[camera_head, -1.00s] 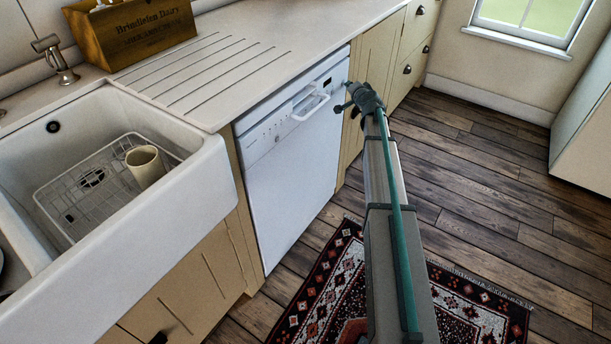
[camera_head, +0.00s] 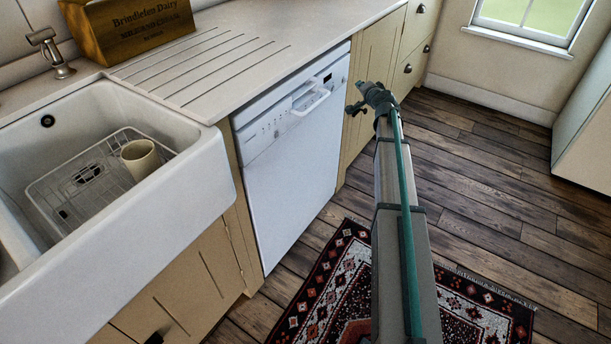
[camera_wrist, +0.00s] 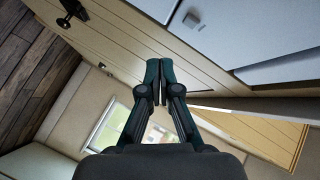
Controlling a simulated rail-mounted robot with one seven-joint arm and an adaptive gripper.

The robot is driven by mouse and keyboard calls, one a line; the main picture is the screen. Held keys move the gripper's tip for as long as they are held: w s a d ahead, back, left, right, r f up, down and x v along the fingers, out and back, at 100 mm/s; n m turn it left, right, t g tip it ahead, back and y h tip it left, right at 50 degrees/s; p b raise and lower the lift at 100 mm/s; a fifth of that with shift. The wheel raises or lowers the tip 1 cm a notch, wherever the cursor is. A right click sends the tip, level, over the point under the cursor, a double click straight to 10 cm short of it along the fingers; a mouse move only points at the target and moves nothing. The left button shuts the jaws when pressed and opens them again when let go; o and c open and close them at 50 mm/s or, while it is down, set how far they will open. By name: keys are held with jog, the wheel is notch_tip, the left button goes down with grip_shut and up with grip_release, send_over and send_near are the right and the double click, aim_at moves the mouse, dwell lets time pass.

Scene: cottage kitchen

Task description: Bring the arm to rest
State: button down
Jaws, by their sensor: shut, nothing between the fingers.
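My gripper (camera_head: 352,108) is at the end of my raised arm, in front of the cabinets to the right of the white dishwasher in the head view. In the wrist view my gripper (camera_wrist: 153,72) shows its two dark fingers together at the tips, shut with nothing between them. No object hangs from it. It appears apart from the cabinet fronts, though the exact gap is hard to tell.
The closed dishwasher (camera_head: 290,165) stands beside the white sink (camera_head: 190,190), which holds a rack and a beige cup (camera_head: 139,160). A wooden box (camera_head: 130,28) stands on the counter (camera_head: 270,25). A patterned rug (camera_head: 335,285) lies on the wooden floor (camera_head: 480,180); the floor at right is open.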

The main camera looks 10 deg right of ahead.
jog(key=shift+s+d+b, duration=0.5)
jog(key=shift+s+d, duration=0.35)
jog(key=shift+s, duration=0.05)
